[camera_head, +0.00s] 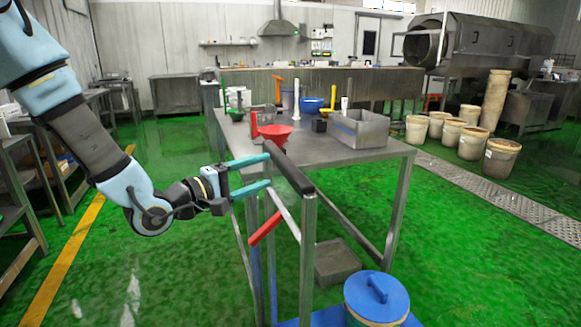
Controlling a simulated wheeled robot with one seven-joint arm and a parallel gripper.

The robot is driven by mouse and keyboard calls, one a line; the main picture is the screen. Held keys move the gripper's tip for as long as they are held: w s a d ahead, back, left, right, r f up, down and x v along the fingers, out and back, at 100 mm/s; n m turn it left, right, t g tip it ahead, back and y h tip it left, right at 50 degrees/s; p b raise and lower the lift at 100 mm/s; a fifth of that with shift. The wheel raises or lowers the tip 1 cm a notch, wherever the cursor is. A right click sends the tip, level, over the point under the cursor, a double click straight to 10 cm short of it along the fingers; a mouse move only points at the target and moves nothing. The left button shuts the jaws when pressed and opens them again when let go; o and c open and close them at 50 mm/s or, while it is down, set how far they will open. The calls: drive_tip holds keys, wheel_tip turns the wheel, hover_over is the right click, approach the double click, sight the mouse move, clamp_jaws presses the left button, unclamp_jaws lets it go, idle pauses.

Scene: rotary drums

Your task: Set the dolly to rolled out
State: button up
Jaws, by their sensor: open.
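The dolly (308,250) stands low in front of the metal table. It has an upright metal frame, a black grip bar (291,169) on top and a blue deck (328,318), partly cut off at the bottom edge. A bucket with a blue lid (377,297) stands on the deck. My gripper (268,171) has its two teal fingers apart, one above the other, pointing right at the left side of the grip bar. The fingertips look close to the bar; I cannot tell whether they touch it. A red lever (265,228) shows below my gripper.
The metal table (345,152) behind the dolly carries a red funnel (275,132), a metal bin (358,129) and a blue bowl (311,105). A grey tray (337,262) lies under it. Several buckets stand at the right. Green floor is open at left and lower right.

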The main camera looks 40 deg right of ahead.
sight(279, 166)
drive_tip(key=d, duration=0.7)
drive_tip(key=shift+w+d, duration=0.2)
clamp_jaws()
idle(1.2)
